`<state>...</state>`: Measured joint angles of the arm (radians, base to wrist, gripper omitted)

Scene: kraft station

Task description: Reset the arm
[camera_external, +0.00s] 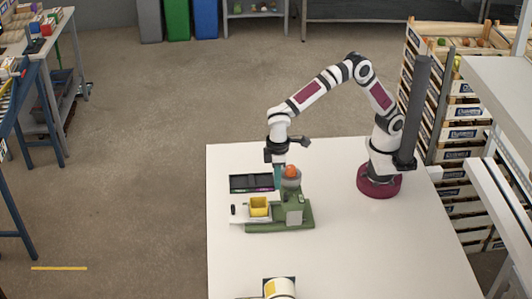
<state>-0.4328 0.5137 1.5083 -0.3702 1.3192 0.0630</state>
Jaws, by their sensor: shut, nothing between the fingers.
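My arm reaches from its dark red base at the right side of the white table (350,235) over to the left. My gripper (279,178) points down at the table's left part, just behind the green machine (279,224) and beside the orange round thing (291,171) on top of it. The gripper is small in the picture; it is shut and holds nothing. Its fingertips are close to the machine, and I cannot tell whether they touch it.
A yellow box (259,206) sits on the machine's white plate. A dark tray (251,183) lies behind it. A white and yellow roll-like thing (279,288) is at the front edge. A dark post (416,110) stands beside my arm's base. The table's right front is clear.

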